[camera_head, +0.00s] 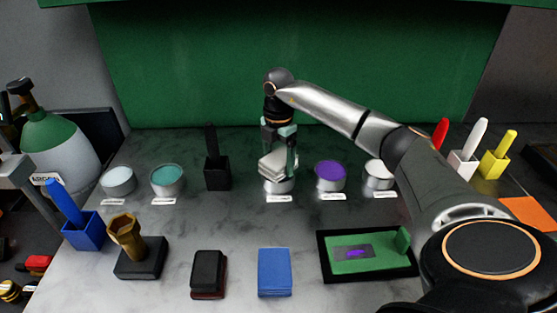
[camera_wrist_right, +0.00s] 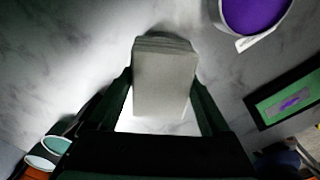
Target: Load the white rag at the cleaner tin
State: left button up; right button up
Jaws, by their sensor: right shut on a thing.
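My right gripper (camera_head: 279,145) is shut on the white rag (camera_head: 272,165), a folded pale block. The rag is over a round tin (camera_head: 279,188) in the middle of the row and hides most of it. I cannot tell whether the rag touches the tin. In the right wrist view the rag (camera_wrist_right: 165,85) sits between the dark fingers, with a bright patch below it. The labels are too small to read, so I cannot tell which tin is the cleaner.
A purple tin (camera_head: 330,176) and a pale tin (camera_head: 378,173) stand to the right. A black holder (camera_head: 217,173), a teal tin (camera_head: 167,180) and a white tin (camera_head: 118,180) stand left. A blue block (camera_head: 274,272) and a black-framed green tray (camera_head: 326,271) lie in front.

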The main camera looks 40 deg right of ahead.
aim_at(278, 157)
jog(key=shift+f, duration=0.5)
dwell(0.3)
jog(key=shift+f, duration=0.1)
dwell(1.5)
notch_tip(278, 157, up, 7)
jog(key=p, duration=0.6)
jog(key=shift+p, duration=0.3)
dwell(0.5)
